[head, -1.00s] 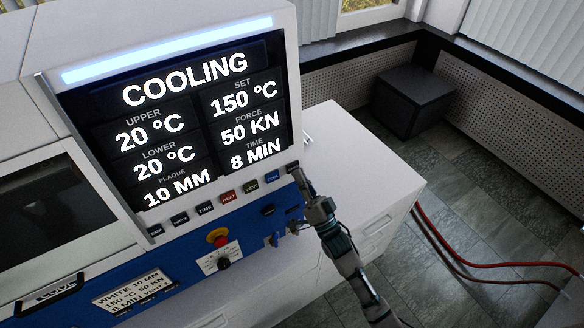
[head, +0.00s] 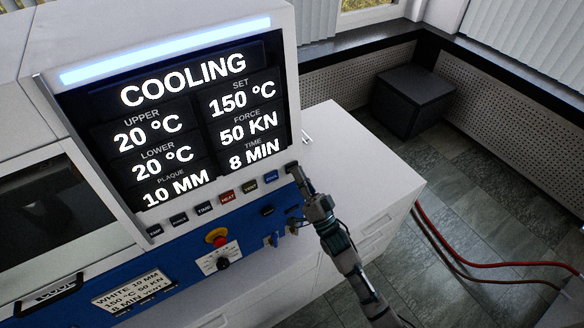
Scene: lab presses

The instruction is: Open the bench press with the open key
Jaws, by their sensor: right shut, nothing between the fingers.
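The bench press (head: 45,155) fills the left of the head view, with a lit screen (head: 180,115) reading COOLING, 20 °C upper and lower, 150 °C set, 50 kN. Below the screen runs a row of small keys, including a red HEAT key (head: 227,198), a dark key right of it (head: 250,187) and a blue key (head: 271,177). I cannot read any key as the open key; one may be hidden behind my gripper. My right gripper (head: 293,169) is shut and empty, its tip at the right end of the key row. I cannot tell whether it touches the panel.
On the blue panel are a red-and-yellow stop button (head: 216,237), a black knob (head: 223,263) and a white label (head: 133,290). A white cabinet (head: 370,180) stands to the right. Red hoses (head: 480,263) cross the tiled floor near a dark box (head: 412,98).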

